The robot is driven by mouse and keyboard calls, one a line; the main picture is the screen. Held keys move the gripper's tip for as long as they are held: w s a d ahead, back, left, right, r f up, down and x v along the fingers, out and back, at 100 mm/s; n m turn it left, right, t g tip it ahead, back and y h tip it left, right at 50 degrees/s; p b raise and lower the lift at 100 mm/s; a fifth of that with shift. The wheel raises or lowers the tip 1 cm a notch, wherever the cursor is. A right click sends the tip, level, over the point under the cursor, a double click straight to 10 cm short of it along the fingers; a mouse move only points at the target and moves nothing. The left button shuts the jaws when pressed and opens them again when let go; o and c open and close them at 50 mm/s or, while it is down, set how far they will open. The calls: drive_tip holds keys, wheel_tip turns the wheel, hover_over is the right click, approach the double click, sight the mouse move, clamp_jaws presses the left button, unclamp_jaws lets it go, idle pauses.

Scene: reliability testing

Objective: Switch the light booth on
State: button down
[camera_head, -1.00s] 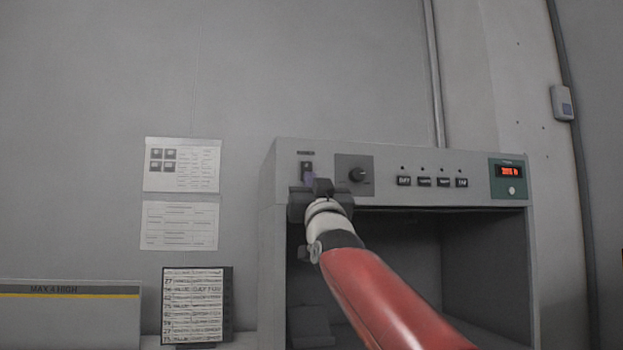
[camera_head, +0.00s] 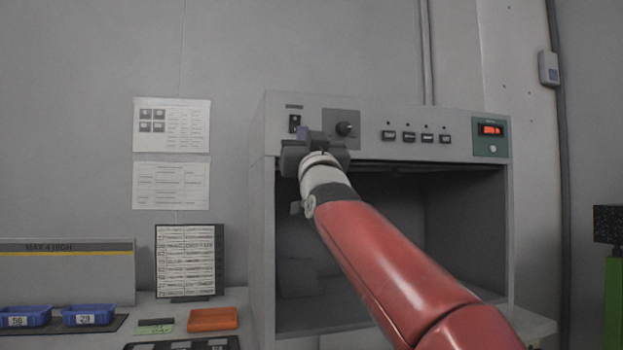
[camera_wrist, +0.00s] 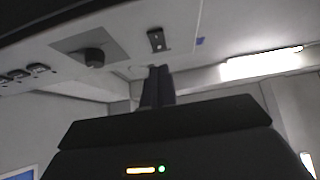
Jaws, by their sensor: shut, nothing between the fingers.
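The light booth (camera_head: 262,200) is a grey open-fronted cabinet with a control panel along its top edge. A black rocker switch (camera_head: 294,123) sits at the panel's left end, below a small label. My gripper (camera_head: 303,133) is shut and empty, just below and right of the switch in the head view. In the wrist view its fingertips (camera_wrist: 158,72) point towards the panel, and the switch (camera_wrist: 157,40) shows beyond them with a visible gap in the picture. I cannot tell whether they touch the panel. The booth's interior looks dark grey and unlit.
A round black knob (camera_head: 344,129) is right of the switch, then several buttons (camera_head: 409,137) and a lit red display (camera_head: 490,130).

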drive_tip(key=s+d+f+b, duration=0.1)
drive_tip(key=s+f+b, duration=0.2)
drive_tip(key=f, duration=0.4)
drive_tip(key=shift+s+d, duration=0.25)
drive_tip(key=shift+s, duration=0.55)
drive_tip(key=shift+f, duration=0.1)
drive_tip(key=s+d+f+g+h+p, duration=0.1)
drive_tip(key=s+d+f+g+h, duration=0.15)
drive_tip(key=f, duration=0.55)
drive_tip(key=s+d+f+m+g+h, duration=0.1)
drive_tip(key=s+d+f+g, duration=0.2)
drive_tip(key=f, duration=0.6)
drive_tip(key=s+d+f+g+h+p, duration=0.1)
drive_tip(key=s+d+f+g+h, duration=0.2)
drive_tip(key=f, duration=0.5)
drive_tip(key=s+d+f+g, duration=0.2)
drive_tip(key=s+f+g, duration=0.1)
drive_tip(key=s+f, duration=0.3)
drive_tip(key=s+d+f+m+g+p, duration=0.1)
drive_tip(key=s+f+g, duration=0.3)
drive_tip(key=f, duration=0.6)
drive_tip(key=s+d+f+m+g, duration=0.1)
drive_tip(key=s+d+f+g, duration=0.2)
drive_tip(key=s+f, duration=0.5)
drive_tip(key=shift+s+d+f+g+h, duration=0.35)
drive_tip(key=shift+s+d, duration=0.05)
drive_tip(key=shift+s, duration=0.2)
